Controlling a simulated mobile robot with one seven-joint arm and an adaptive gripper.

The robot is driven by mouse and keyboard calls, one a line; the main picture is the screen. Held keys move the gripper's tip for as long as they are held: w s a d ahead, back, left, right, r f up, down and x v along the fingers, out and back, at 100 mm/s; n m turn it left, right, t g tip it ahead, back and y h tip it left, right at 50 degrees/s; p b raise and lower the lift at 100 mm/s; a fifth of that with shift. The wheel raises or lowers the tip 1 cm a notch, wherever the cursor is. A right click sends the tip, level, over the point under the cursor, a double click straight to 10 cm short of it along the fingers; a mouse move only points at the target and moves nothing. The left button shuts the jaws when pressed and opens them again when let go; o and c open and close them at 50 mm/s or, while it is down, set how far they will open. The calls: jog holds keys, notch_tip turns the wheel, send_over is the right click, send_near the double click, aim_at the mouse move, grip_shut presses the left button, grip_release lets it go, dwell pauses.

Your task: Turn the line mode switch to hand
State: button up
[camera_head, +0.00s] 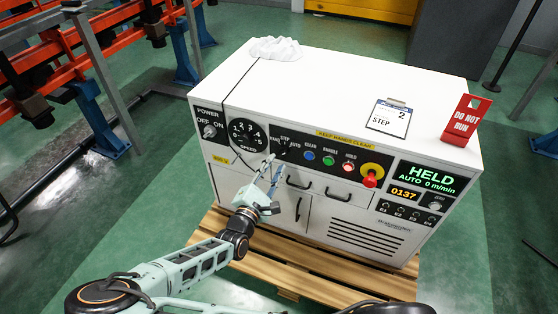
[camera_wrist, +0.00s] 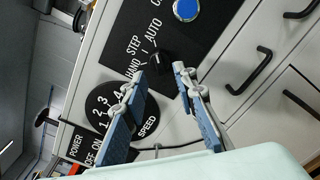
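The line mode switch is a small black knob (camera_wrist: 160,58) below the printed words HAND, STEP and AUTO in the wrist view. In the head view it sits on the black panel (camera_head: 284,153) right of the speed dial, partly behind my gripper; I cannot tell which word it points at. My gripper (camera_wrist: 158,75) is open and empty, its two fingers apart with the knob just beyond and between the tips. In the head view my gripper (camera_head: 276,168) is close in front of the panel; contact cannot be told. The display (camera_head: 427,178) reads HELD, AUTO, 0 m/min.
The speed dial (camera_head: 247,133) and power switch (camera_head: 209,131) are left of the switch. Push buttons (camera_head: 329,161) and a red emergency stop (camera_head: 370,178) are right. Door handles (camera_head: 299,181) stick out below. A red DO NOT RUN sign (camera_head: 465,121) stands on top.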

aim_at(281, 155)
jog(key=shift+x, duration=1.95)
grip_shut()
